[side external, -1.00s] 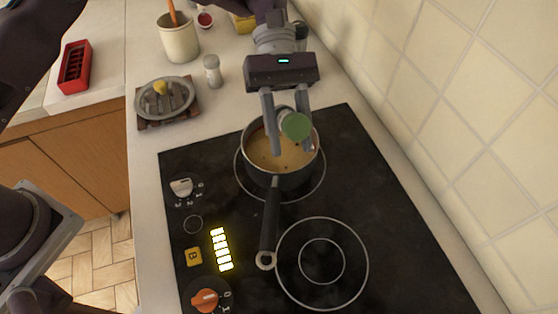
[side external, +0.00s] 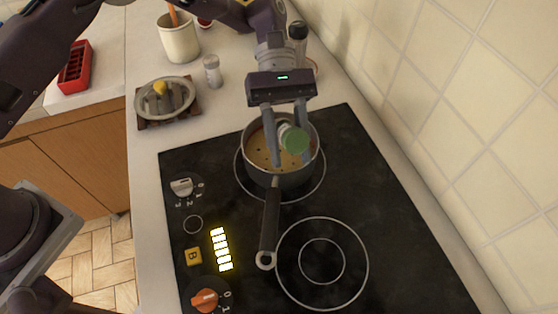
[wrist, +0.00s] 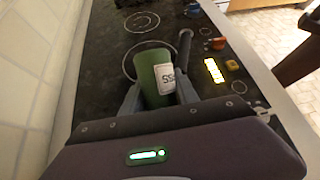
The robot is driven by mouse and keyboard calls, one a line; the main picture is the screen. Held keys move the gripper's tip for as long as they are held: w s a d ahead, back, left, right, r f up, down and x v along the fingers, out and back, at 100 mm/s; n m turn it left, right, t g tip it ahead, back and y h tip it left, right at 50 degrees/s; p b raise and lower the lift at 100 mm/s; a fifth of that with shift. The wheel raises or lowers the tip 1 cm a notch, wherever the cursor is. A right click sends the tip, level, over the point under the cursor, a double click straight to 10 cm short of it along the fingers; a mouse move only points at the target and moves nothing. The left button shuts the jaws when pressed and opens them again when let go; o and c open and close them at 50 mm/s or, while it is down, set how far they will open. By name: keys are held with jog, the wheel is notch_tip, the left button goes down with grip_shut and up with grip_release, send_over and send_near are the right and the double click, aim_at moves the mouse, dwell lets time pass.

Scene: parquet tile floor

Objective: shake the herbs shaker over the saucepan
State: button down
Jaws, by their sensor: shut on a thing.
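My gripper (side external: 290,157) is shut on the herbs shaker (side external: 295,140), whose round green end faces the side camera. The shaker lies tilted between the fingers, above the saucepan (side external: 290,181). In the wrist view the shaker (wrist: 151,72) shows a green body and a white label with dark lettering. The saucepan stands on the back burner ring, with its dark handle pointing toward the front. It holds an orange-tan liquid with several dark specks on it. The shaker hides part of the liquid, and most of the pan in the wrist view.
The black cooktop (side external: 390,225) has an empty front burner ring and knobs at left. A tiled wall (side external: 470,130) bounds the right.

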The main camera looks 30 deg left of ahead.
aim_at(289, 125)
jog(key=shift+r, duration=1.8)
